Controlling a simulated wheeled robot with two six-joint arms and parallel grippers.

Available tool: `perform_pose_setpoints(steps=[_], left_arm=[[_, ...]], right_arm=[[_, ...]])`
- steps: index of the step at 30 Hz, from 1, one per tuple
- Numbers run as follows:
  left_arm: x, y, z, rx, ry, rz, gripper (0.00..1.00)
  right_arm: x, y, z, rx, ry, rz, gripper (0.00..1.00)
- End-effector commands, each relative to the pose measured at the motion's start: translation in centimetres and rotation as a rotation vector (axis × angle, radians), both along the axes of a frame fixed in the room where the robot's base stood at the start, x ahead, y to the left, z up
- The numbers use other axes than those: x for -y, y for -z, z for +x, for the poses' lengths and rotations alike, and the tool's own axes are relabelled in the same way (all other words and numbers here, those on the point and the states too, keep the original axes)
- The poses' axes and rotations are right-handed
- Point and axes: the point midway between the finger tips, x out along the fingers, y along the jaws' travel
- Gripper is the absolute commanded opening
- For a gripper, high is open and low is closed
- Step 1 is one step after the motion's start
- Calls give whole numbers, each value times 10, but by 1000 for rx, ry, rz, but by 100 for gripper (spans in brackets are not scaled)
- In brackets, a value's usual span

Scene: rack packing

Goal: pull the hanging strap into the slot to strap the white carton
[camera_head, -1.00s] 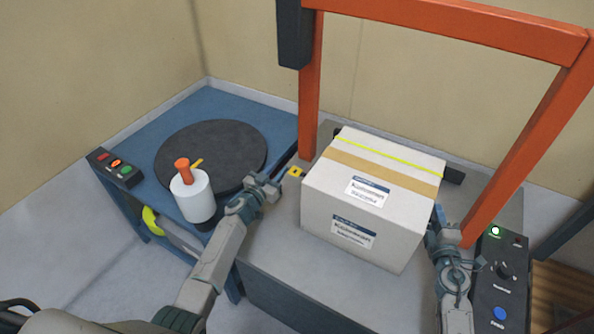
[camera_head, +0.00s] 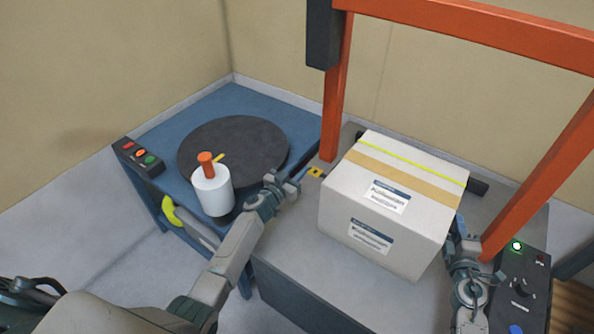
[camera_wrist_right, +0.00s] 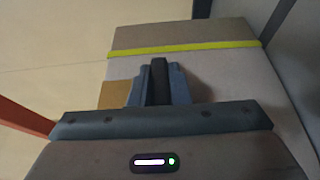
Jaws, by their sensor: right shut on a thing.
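The white carton (camera_head: 400,238) stands on the grey machine top with a tan tape band and two labels. The yellow-green strap (camera_head: 410,159) lies across its top, and shows in the right wrist view (camera_wrist_right: 185,47). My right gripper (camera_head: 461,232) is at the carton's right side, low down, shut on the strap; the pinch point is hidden. Its fingers show in the right wrist view (camera_wrist_right: 158,80). My left gripper (camera_head: 296,184) is left of the carton, close to a yellow-marked spot (camera_head: 316,172), perhaps the slot; its jaw opening is unclear.
An orange frame (camera_head: 336,100) arches over the carton. A control panel (camera_head: 522,290) with a lit green lamp stands at right. A blue table (camera_head: 180,135) at left bears a black disc (camera_head: 235,145), a white roll (camera_head: 212,192) and a button box (camera_head: 138,157).

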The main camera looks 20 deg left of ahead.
Motion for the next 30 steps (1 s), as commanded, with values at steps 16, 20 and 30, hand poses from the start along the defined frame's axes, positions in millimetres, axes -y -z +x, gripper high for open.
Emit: perform_pose_setpoints(steps=[16,20,30], left_arm=[[0,0,0,0,0,0,26],[0,0,0,0,0,0,26],[0,-2,0,0,0,0,26]], right_arm=[[0,1,0,-1,-1,0,42],[0,1,0,-1,-1,0,42],[2,1,-19,-3,-1,-1,42]])
